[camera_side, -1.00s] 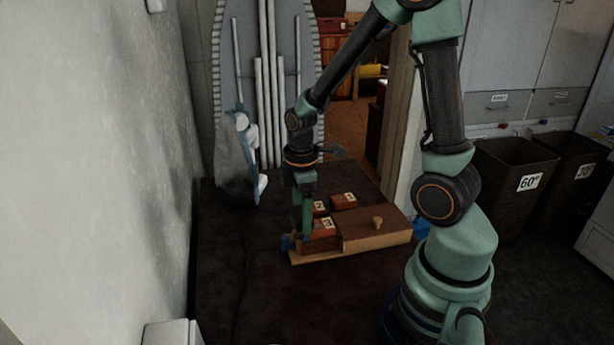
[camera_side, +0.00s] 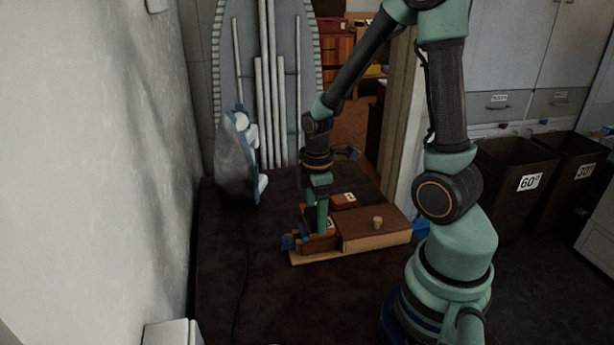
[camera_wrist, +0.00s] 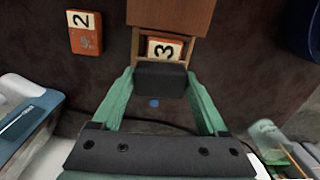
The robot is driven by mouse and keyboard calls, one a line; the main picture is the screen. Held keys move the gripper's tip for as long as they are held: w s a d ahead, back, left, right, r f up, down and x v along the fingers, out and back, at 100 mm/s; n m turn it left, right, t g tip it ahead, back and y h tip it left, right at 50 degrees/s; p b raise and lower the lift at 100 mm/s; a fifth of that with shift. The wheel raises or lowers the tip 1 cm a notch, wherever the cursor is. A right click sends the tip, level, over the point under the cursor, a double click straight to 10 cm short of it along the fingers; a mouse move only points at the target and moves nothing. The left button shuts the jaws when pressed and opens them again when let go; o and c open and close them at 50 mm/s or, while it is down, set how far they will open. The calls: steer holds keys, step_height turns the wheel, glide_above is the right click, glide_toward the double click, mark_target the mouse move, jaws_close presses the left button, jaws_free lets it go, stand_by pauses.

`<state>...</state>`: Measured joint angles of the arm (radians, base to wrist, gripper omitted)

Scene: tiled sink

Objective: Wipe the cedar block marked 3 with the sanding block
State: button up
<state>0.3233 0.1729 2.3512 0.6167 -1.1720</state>
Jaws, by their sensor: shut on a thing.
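The cedar block marked 3 (camera_wrist: 164,49) is orange-brown with a white number label. It sits at the open end of a wooden box (camera_wrist: 170,14), beside the box's brown top. My gripper (camera_wrist: 160,78) is shut on a dark grey sanding block (camera_wrist: 161,83), held between its green fingers. The sanding block overlaps the near edge of block 3 in the wrist view; I cannot tell if they touch. In the side view my gripper (camera_side: 321,224) points down over the box's left end and partly hides block 3.
A block marked 2 (camera_wrist: 84,32) lies on the dark surface left of the box in the wrist view. The box lid has a knob (camera_side: 377,223). An iron (camera_side: 238,160) stands at the back left. Dark bins (camera_side: 515,185) stand at right.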

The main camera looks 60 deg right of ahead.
mark_target(302, 231)
steer(key=shift+w+a, duration=1.1)
steer(key=shift+a, duration=0.1)
step_height(302, 231, up, 8)
steer(key=shift+r, duration=0.1)
